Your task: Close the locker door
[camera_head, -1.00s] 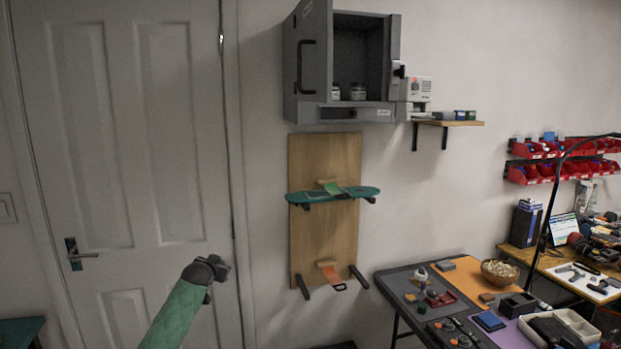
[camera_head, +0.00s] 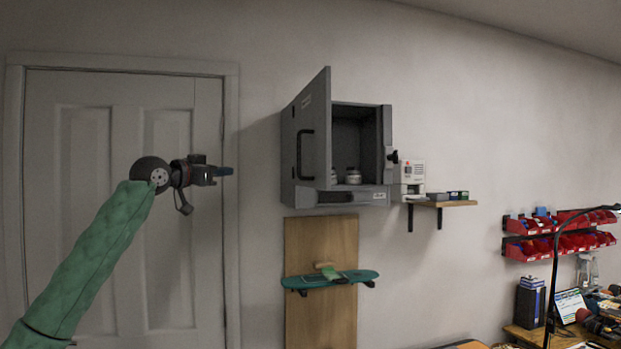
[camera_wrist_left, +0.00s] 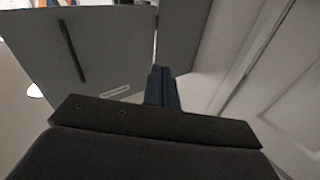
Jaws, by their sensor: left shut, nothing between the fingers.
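The grey locker (camera_head: 360,197) hangs on the wall in the middle of the head view. Its door (camera_head: 311,140) stands open, swung out to the left, with a dark bar handle (camera_head: 299,155) on its outer face. Small jars (camera_head: 353,176) stand inside. My left gripper (camera_head: 228,171) is shut and empty. It is left of the door, apart from it, in front of the white room door. In the left wrist view the shut fingers (camera_wrist_left: 162,88) point toward the grey locker door (camera_wrist_left: 105,50), with its dark handle (camera_wrist_left: 72,50) at upper left. My right gripper is not in view.
A small wall shelf (camera_head: 447,203) with boxes is right of the locker. A wooden board (camera_head: 320,239) carrying a teal skateboard deck (camera_head: 330,280) hangs below. Red bins (camera_head: 560,238) hang at right. The wall between my left gripper and the locker is clear.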

